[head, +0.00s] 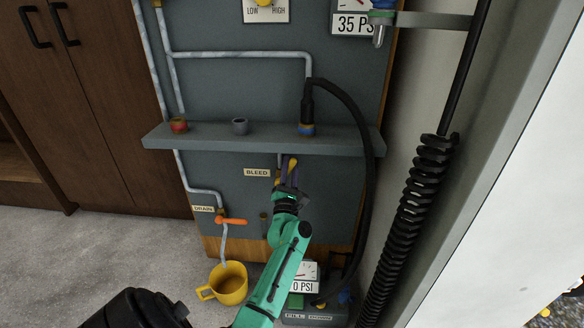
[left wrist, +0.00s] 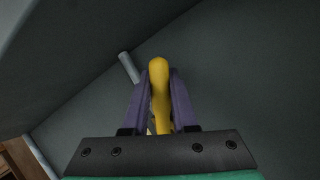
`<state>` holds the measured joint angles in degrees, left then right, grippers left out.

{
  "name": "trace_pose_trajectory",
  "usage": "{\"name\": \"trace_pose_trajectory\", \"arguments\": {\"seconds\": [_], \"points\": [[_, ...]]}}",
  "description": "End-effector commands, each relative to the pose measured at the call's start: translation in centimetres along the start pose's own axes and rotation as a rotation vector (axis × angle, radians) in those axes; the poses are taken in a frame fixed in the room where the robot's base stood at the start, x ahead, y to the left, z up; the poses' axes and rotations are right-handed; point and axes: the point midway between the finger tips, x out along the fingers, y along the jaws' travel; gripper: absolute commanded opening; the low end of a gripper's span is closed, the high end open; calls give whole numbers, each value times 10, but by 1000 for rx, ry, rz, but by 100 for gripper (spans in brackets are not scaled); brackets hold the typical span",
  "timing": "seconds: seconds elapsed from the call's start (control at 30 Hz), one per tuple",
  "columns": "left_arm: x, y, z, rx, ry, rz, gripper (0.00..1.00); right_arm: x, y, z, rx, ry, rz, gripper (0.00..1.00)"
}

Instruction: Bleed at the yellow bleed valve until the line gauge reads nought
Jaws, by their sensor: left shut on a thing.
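The yellow bleed valve's handle (head: 292,166) stands beside the BLEED label (head: 257,172), under the grey shelf. My left gripper (head: 288,176), on the green arm, is shut on this handle. In the left wrist view the handle (left wrist: 159,95) stands lengthwise between the purple fingers (left wrist: 158,78), with its rounded tip showing. The valve's body is mostly hidden by the gripper. A gauge at the upper right, cut by the frame, has a plate reading 35 PSI (head: 353,23). A lower gauge (head: 304,276), partly behind my arm, reads about 0 PSI. Neither shows a line name. My right gripper is not in view.
The grey shelf (head: 215,136) juts out just above my gripper. A black hose (head: 366,150) runs down from its coupling (head: 307,115). An orange drain lever (head: 232,221) sits left, above a yellow mug (head: 230,284). A black coiled hose (head: 420,190) hangs at the right.

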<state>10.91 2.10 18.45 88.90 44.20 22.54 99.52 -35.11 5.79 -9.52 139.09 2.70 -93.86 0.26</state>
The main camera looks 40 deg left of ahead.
Motion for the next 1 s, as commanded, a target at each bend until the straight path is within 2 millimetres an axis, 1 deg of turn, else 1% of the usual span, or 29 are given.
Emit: {"name": "trace_pose_trajectory", "arguments": {"seconds": [0.3,0.33,0.37,0.4,0.67,0.77,0.87,0.97,1.0], "points": [[-1,0,-1,-1,2,0,0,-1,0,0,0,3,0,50],[-1,0,-1,-1,2,0,30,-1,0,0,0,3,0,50],[-1,0,-1,-1,2,0,41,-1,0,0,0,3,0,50],[-1,0,-1,0,2,0,56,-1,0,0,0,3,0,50],[0,0,0,0,1,0,56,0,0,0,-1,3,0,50],[-3,0,0,1,1,-1,56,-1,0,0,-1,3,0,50],[-14,-1,-1,1,3,-3,56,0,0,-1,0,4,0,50],[-35,0,-1,2,3,-3,56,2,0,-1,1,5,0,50],[-46,-1,-1,3,4,-4,56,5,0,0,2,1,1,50]]}}
